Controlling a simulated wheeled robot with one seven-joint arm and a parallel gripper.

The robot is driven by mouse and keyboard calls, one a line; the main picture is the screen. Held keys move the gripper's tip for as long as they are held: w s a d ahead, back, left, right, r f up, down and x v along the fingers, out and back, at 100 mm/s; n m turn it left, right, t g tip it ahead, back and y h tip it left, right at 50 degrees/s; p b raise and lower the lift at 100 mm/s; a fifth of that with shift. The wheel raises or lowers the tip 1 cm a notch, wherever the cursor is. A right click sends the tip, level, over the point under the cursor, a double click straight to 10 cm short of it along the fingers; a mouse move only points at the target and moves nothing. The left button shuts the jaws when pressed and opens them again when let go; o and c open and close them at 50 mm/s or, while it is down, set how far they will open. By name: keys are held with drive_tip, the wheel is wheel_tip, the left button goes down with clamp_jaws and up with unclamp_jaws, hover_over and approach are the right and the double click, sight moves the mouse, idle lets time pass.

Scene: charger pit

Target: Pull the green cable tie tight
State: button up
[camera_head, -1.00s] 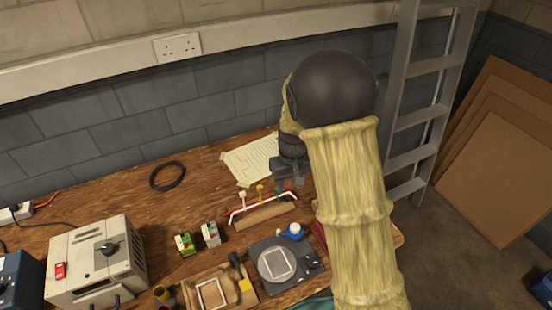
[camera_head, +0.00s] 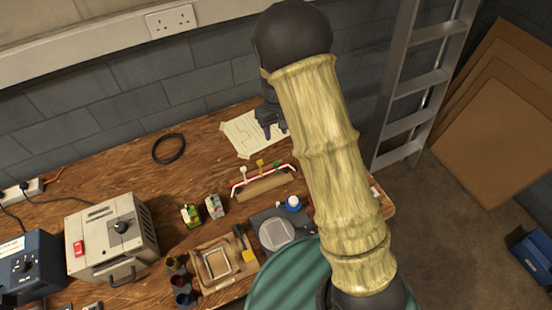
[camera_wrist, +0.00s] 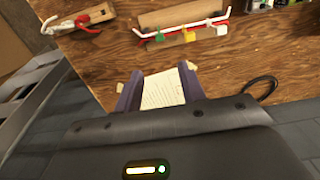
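The green cable tie (camera_head: 278,163) is the rightmost of three ties on a red and white cable bundle (camera_head: 250,179) in the head view. The yellow tie (camera_head: 260,163) and white tie (camera_head: 243,168) are beside it. In the wrist view the green tie's tab (camera_wrist: 159,36) is left of the yellow tab (camera_wrist: 188,36) and white tab (camera_wrist: 220,30). My gripper (camera_head: 271,131) is behind the bundle, above the paper sheet. In the wrist view my gripper (camera_wrist: 160,80) has its fingers apart with nothing held between them, clear of the green tie.
A wooden block (camera_wrist: 180,12) lies along the bundle. The paper sheet (camera_head: 240,135) and a black cable coil (camera_head: 168,149) lie near the wall. A red-handled tool (camera_wrist: 85,22) lies at the bench edge. Bare wood is left of the bundle.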

sight(276, 163)
wheel_tip(276, 163, down, 16)
drive_tip(key=p, duration=0.2)
drive_tip(key=shift+p, duration=0.4)
clamp_jaws()
